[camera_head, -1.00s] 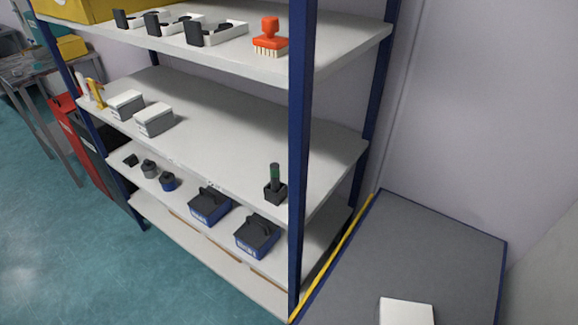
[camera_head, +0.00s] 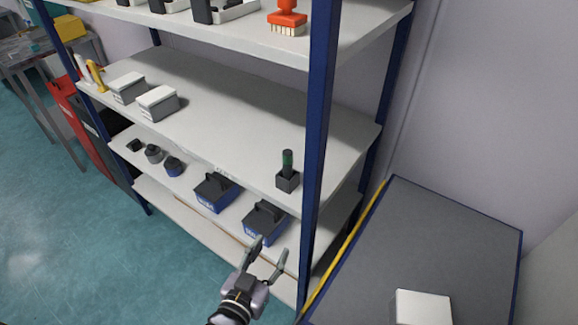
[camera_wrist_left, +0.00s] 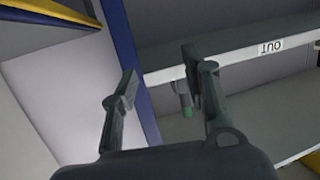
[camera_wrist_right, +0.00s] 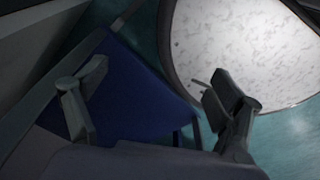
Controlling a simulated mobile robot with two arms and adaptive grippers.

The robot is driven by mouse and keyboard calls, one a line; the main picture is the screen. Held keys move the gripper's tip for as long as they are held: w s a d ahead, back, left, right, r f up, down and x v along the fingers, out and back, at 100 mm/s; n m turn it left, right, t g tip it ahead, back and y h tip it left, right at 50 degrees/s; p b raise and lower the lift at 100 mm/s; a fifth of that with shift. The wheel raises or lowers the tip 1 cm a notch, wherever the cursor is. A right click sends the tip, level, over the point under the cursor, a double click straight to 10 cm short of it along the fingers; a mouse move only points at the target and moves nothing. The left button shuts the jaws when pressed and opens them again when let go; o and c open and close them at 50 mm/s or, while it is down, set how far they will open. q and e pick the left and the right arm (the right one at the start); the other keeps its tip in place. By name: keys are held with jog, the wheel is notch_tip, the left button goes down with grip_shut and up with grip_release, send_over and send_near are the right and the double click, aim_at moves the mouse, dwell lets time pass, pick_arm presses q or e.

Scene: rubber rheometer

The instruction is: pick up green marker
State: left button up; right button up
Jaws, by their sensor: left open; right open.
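The green marker (camera_head: 287,160) stands upright in a small black holder (camera_head: 288,182) at the front right end of the middle shelf (camera_head: 240,130), beside the blue post. My left gripper (camera_head: 268,247) is open and empty, lower than the marker and in front of the shelves. In the left wrist view, the marker's green part (camera_wrist_left: 187,112) shows beside the right finger, which hides some of what is behind it; the left gripper (camera_wrist_left: 160,68) is open there. My right gripper (camera_wrist_right: 150,80) is open and empty in the right wrist view, away from the marker.
The blue rack post (camera_head: 319,130) rises just right of the marker. A red stamp-like brush (camera_head: 287,18) sits on the shelf above. Blue-and-black boxes (camera_head: 265,222) stand on the shelf below. White-lidded boxes (camera_head: 157,101) stand farther left. The shelf between is clear.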

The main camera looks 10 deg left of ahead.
pick_arm(q)
notch_tip(320, 180, up, 12)
jog(key=a+f+t, duration=0.1)
jog(key=a+t, duration=0.1)
jog(key=p, duration=0.3)
send_near(286, 166)
jog(key=w, duration=0.4)
jog(key=w+d, duration=0.1)
jog(key=w, duration=0.1)
jog(key=shift+f, duration=0.2)
jog(key=w, duration=0.1)
jog(key=w+p, duration=0.2)
jog(key=w, duration=0.1)
jog(key=shift+d+r, duration=0.1)
jog(key=shift+d, duration=0.2)
jog(key=shift+w, duration=0.6)
jog(key=shift+s, duration=0.1)
jog(key=shift+c, duration=0.5)
grip_shut()
